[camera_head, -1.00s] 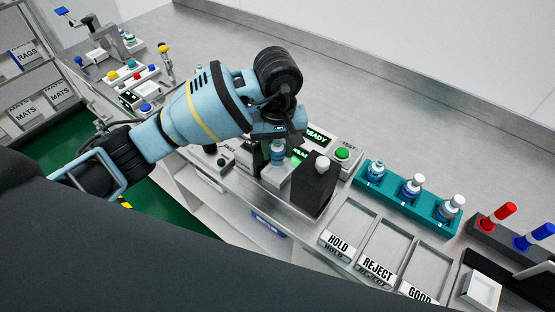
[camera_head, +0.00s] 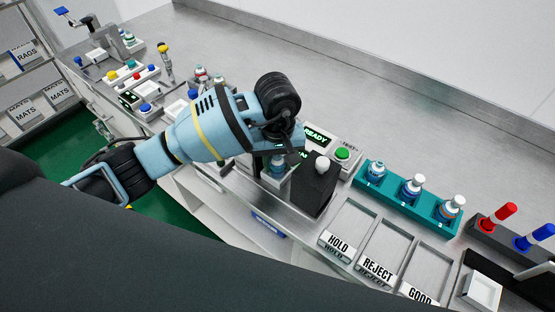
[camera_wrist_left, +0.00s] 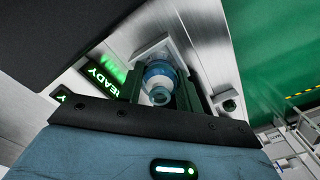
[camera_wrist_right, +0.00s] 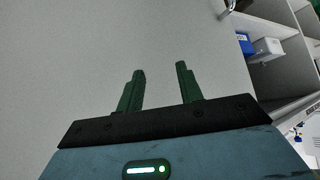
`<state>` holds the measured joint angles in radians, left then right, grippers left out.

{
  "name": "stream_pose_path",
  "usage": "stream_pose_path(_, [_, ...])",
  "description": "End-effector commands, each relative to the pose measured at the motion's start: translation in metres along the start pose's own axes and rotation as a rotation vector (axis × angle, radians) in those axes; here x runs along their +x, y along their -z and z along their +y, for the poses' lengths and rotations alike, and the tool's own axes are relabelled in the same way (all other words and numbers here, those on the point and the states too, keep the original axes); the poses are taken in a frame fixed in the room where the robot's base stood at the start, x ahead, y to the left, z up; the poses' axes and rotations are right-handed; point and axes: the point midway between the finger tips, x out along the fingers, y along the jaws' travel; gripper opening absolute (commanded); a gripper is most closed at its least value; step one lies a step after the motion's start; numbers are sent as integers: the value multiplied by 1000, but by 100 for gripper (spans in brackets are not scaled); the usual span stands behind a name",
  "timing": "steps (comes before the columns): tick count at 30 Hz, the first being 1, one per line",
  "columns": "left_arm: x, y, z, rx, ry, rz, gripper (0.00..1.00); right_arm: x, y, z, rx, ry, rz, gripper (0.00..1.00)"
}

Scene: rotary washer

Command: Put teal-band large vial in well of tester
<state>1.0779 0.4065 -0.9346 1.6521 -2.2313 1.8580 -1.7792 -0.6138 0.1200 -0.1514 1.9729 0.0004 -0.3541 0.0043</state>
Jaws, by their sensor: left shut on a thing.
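The vial (camera_head: 277,167) with a blue-teal band is in my left gripper (camera_head: 279,152), upright over the pale square well block of the tester (camera_head: 274,183). In the left wrist view the vial (camera_wrist_left: 160,82) sits between the two green fingers, with the well's pale rim around its far side. How deep it sits is hidden by the gripper. The tester's display reads READY (camera_head: 316,136), and its green button (camera_head: 342,154) is to the right. My right gripper (camera_wrist_right: 160,80) is open and empty before a plain grey surface; it does not show in the head view.
A dark block with a white knob (camera_head: 321,165) stands close right of the well. A teal rack (camera_head: 398,205) holds several vials. HOLD (camera_head: 340,245), REJECT (camera_head: 380,270) and GOOD trays look empty. Red and blue handled items (camera_head: 505,211) stand far right.

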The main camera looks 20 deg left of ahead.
Motion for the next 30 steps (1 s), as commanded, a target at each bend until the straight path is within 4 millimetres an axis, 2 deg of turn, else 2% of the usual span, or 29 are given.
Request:
stream_pose_path(3, [6,0,0,0,1,-2,12,1,-4,0,1,1,-8,36])
stream_pose_path(4, [5,0,0,0,1,-3,39,0,-3,0,1,1,-6,36])
stream_pose_path(6, [5,-1,0,0,2,-4,44,0,-3,0,1,1,-6,36])
stream_pose_path(13, [7,-2,-1,0,4,-7,44,0,-3,0,1,1,-6,36])
stream_pose_path(17, [0,-2,0,0,4,-7,44,0,3,0,-1,-1,6,36])
stream_pose_path(20, [-12,-1,0,2,2,-4,44,0,2,0,0,0,4,36])
stream_pose_path(30, [-82,1,0,0,0,0,44,0,2,0,1,-1,3,36])
